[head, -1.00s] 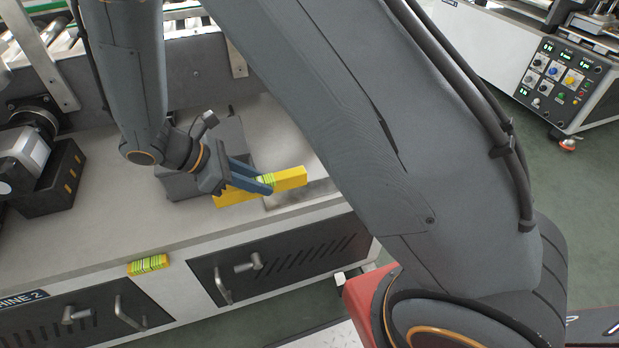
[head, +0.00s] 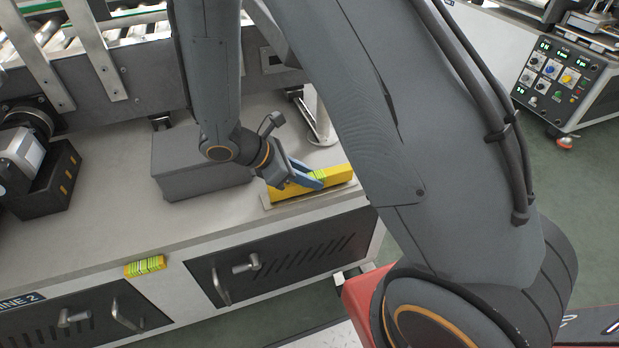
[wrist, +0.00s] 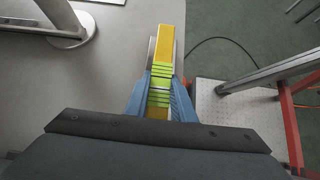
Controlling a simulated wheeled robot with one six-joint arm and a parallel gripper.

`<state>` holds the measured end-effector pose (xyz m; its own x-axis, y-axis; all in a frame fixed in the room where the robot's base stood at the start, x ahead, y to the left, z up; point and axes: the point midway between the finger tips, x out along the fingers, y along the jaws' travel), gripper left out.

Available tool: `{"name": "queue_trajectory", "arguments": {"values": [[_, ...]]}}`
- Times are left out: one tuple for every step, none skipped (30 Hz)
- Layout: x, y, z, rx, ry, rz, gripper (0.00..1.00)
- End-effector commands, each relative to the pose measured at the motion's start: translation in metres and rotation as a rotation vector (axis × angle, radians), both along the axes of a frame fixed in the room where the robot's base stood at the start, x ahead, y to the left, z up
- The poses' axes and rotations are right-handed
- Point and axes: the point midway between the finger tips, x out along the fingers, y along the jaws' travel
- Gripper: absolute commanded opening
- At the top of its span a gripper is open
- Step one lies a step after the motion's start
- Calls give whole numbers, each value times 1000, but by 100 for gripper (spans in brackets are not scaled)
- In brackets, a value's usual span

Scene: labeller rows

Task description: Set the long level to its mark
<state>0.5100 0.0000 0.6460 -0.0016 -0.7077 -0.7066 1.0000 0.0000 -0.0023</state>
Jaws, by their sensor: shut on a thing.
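The long level is a yellow bar (head: 338,174) with a green vial section at its middle. My gripper (head: 308,179) has its blue fingers shut on the level around the vial. In the head view the level lies over a thin grey plate (head: 270,205) near the bench's front right edge. In the wrist view the level (wrist: 164,45) points away from me between the fingers (wrist: 160,98), with a strip of the plate showing along its left side. I cannot tell whether the level touches the plate. The fingers hide part of the level.
A grey box (head: 195,165) stands left of my gripper. A metal post with a round foot (head: 318,125) stands behind the level.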

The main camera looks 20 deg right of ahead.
Motion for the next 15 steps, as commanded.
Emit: {"name": "queue_trajectory", "arguments": {"values": [[0, 0, -3, 0, 0, 0, 0], [0, 0, -3, 0, -1, 0, 0], [0, 0, -2, 0, -1, 0, 0], [0, 0, -2, 0, -1, 0, 0], [0, 0, -2, 0, -1, 0, 0], [0, 0, -2, 0, -1, 0, 0], [0, 0, -2, 0, -1, 0, 0], [0, 0, -2, 0, -1, 0, 0], [0, 0, -3, 0, -1, 0, 0], [0, 0, -4, 0, -1, 0, 0], [0, 1, -5, 0, -1, 0, 0], [0, 1, -5, 1, -1, 0, 27], [0, 1, -5, 1, -1, 0, 33], [0, 1, -5, 1, -1, 0, 38], [0, 1, -5, 1, -1, 0, 41]]}}
